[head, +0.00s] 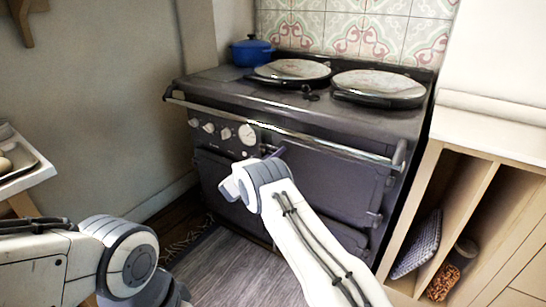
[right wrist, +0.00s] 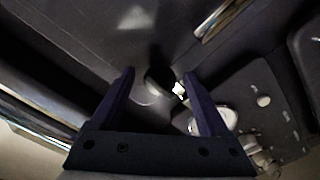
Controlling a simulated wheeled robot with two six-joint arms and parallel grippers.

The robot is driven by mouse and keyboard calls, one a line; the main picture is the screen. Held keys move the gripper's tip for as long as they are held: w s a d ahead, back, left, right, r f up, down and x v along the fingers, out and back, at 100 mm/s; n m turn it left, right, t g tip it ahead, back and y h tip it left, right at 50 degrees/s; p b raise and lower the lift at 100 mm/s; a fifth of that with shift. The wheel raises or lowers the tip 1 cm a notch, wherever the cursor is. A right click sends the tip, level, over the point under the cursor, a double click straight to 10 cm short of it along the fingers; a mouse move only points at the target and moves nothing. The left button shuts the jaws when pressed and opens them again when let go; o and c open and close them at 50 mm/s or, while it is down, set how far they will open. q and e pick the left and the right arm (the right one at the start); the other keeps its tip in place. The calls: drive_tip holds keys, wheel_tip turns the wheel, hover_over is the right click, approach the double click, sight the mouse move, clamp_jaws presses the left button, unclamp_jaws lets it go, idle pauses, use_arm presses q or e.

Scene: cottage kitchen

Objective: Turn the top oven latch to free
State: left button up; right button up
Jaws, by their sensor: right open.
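The dark range cooker (head: 320,170) stands against the back wall, its upper oven door behind my right arm. In the right wrist view, a small dark round fitting with a bright metal tip (right wrist: 179,89), which looks like the top oven latch, lies between the two fingers. My right gripper (right wrist: 159,77) is open around it; I cannot tell whether either finger touches it. In the head view my right wrist hides the latch, and only a bit of a purple finger shows. My left arm is at lower left; its gripper is out of view.
A steel rail (head: 290,136) runs across the cooker front above the doors. Several knobs and a round dial (head: 247,134) sit left of my right wrist. A blue pot (head: 251,52) and two round lids are on top. Open wooden shelving (head: 425,185) stands close on the right.

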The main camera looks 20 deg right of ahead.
clamp_jaws()
idle(1.4)
